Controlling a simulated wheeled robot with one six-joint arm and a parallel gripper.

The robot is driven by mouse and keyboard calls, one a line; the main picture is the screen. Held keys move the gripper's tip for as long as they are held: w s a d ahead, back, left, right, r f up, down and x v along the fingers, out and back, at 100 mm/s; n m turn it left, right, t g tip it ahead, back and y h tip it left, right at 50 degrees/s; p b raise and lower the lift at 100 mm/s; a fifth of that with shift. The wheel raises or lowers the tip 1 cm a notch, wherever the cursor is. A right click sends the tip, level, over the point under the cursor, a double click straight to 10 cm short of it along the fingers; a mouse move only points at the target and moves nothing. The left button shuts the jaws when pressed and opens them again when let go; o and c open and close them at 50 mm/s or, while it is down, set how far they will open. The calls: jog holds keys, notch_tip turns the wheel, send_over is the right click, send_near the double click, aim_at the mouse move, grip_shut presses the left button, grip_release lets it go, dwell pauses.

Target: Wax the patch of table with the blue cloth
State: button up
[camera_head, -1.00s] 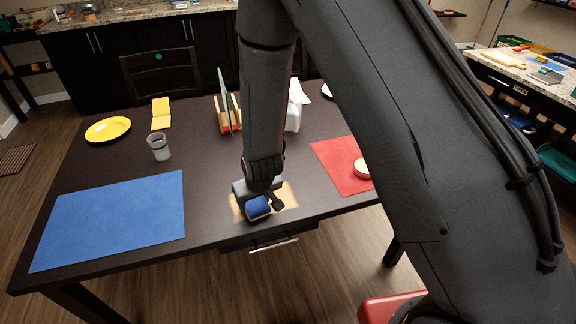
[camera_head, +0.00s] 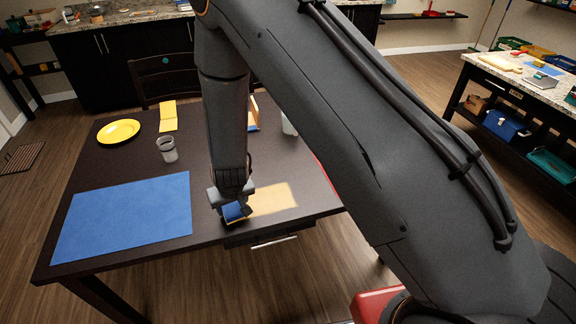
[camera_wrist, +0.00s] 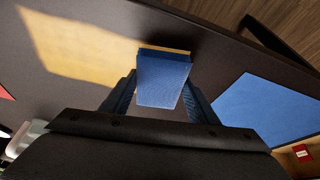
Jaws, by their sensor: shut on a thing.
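The blue cloth (camera_head: 233,211) is a folded blue block held in my gripper (camera_head: 236,209), low at the table's front edge. In the wrist view the cloth (camera_wrist: 163,82) sits between the two fingers of my gripper (camera_wrist: 163,95), which are shut on it. The tan patch (camera_head: 270,199) of table lies to the right of the cloth in the head view. In the wrist view the patch (camera_wrist: 85,52) spreads left of the cloth, and the cloth is at its edge. I cannot tell whether the cloth touches the table.
A blue mat (camera_head: 122,217) lies on the table left of my gripper. A grey cup (camera_head: 167,150), a yellow plate (camera_head: 119,131) and a yellow folded item (camera_head: 168,117) stand farther back. A drawer handle (camera_head: 273,242) is below the front edge. My arm hides much of the table's right side.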

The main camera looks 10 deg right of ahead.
jog(key=shift+r+p, duration=0.35)
jog(key=shift+r, duration=0.6)
notch_tip(320, 180, up, 3)
jog(key=p, duration=0.2)
jog(key=shift+w+d+f+p, duration=0.1)
jog(key=shift+f+p, duration=0.05)
jog(key=shift+p, duration=0.25)
jog(key=shift+r, duration=1.2)
